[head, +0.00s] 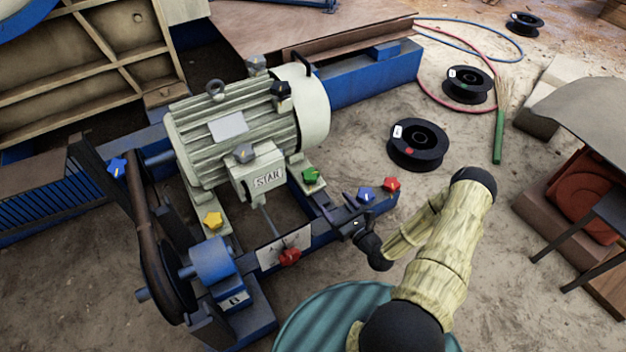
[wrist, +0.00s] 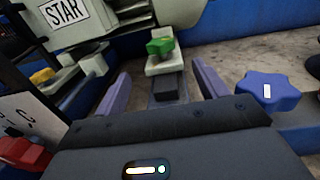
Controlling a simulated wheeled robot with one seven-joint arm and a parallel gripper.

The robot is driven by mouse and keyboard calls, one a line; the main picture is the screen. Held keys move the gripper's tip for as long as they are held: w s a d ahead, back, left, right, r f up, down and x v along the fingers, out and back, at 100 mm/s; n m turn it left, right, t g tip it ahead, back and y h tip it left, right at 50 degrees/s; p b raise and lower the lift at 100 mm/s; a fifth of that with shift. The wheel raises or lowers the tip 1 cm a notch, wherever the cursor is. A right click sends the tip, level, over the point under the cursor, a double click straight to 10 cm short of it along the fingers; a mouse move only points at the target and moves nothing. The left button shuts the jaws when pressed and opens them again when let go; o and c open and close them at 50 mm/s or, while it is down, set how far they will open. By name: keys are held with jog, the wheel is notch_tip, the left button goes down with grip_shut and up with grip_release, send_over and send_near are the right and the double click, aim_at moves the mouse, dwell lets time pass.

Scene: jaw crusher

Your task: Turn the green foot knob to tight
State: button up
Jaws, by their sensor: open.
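The green foot knob (head: 311,175) sits on the pale foot of the grey motor, at the motor's front right corner. In the wrist view the green knob (wrist: 161,46) stands on its pale foot block, ahead of and between my fingers. My gripper (head: 335,215) is open and empty, short of the knob and apart from it. Its two purple-grey fingers show in the wrist view (wrist: 160,84). The grey motor (head: 245,125) carries a STAR label. I cannot read any tight mark by the green knob.
A blue knob (head: 365,195) stands close to the right of my gripper, with a red knob (head: 391,184) beyond it. Another red knob (head: 289,257) is on a white plate to the left. A yellow knob (head: 213,219) is on the motor's left foot. Black spools (head: 418,145) lie on the ground.

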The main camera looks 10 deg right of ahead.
aim_at(313, 176)
jog(key=b+x, duration=0.7)
jog(key=x, duration=0.5)
jog(key=shift+w+f, duration=0.1)
jog(key=shift+f, duration=0.1)
jog(key=shift+w+a+r, duration=0.2)
jog(key=shift+w+a, duration=0.05)
jog(key=shift+w, duration=0.4)
jog(key=c, duration=1)
jog(key=shift+r, duration=0.1)
jog(key=shift+r+h+p, duration=0.15)
jog(key=shift+h+p, duration=0.15)
jog(key=shift+p, duration=0.6)
